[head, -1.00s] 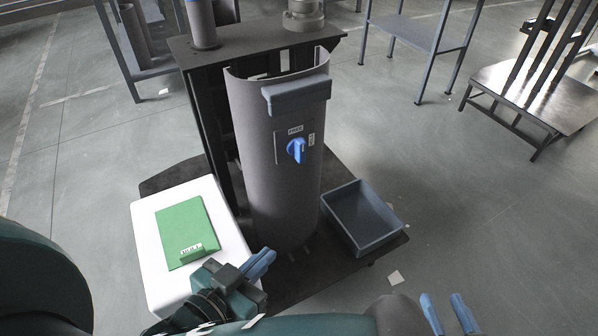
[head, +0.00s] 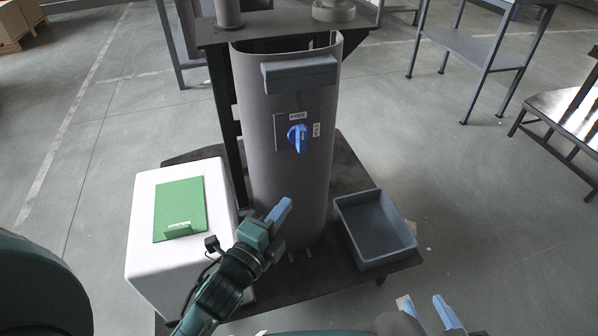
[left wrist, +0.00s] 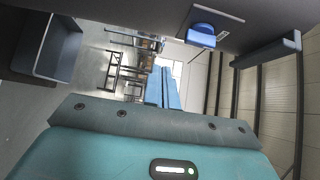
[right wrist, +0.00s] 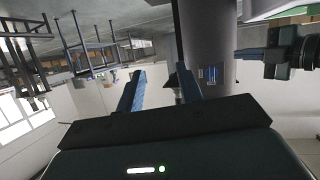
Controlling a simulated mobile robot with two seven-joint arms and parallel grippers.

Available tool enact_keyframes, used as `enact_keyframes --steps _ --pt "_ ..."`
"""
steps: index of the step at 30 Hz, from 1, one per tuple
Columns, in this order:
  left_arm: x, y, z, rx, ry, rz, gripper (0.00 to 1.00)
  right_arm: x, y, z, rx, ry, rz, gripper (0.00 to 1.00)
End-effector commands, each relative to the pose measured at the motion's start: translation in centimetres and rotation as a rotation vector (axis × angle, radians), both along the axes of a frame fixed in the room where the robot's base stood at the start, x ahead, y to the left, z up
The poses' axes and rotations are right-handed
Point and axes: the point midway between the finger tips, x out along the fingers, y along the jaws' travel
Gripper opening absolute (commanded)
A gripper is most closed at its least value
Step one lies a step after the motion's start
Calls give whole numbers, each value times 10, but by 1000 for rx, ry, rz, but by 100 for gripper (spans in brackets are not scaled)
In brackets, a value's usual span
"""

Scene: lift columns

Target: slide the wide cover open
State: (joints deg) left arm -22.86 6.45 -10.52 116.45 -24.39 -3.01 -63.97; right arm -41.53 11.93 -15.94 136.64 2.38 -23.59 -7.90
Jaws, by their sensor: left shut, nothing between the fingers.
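The wide cover (head: 262,165) is a tall grey curved panel standing upright on the lift column. A blue-grey handle bar (head: 300,72) crosses its top, and a blue knob (head: 298,137) sits below beside a label reading FREE. In the left wrist view the knob (left wrist: 202,34) and the bar (left wrist: 268,50) show at the top. My left gripper (head: 280,212) is shut and empty, in front of the cover's lower part and below the knob. My right gripper (head: 426,312) is open and empty at the bottom edge, apart from the cover; its two fingers also show in the right wrist view (right wrist: 160,92).
A white box (head: 140,215) with a green board (head: 180,208) stands left of the cover. A blue-grey open bin (head: 375,228) sits right of it on the dark base plate (head: 345,165). Floor between is clear.

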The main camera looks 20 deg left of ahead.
Motion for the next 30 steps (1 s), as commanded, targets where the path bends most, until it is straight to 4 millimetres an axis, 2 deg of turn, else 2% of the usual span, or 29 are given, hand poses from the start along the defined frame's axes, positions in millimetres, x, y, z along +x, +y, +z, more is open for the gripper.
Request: enact_keyframes --steps 5,16,18,24,30 --pt "23 -5 1 4 -5 -1 0 1 0 -3 -5 -6 3 36" --pt "99 -20 0 0 -2 -1 0 7 2 -4 -3 -103 6 36" --pt "108 -10 -1 4 -1 0 0 7 2 -4 -1 -119 7 36" --pt "124 1 -1 0 2 0 0 9 2 -2 -1 -152 7 36" --pt "128 4 0 -1 2 0 0 9 4 -1 3 -160 9 36"
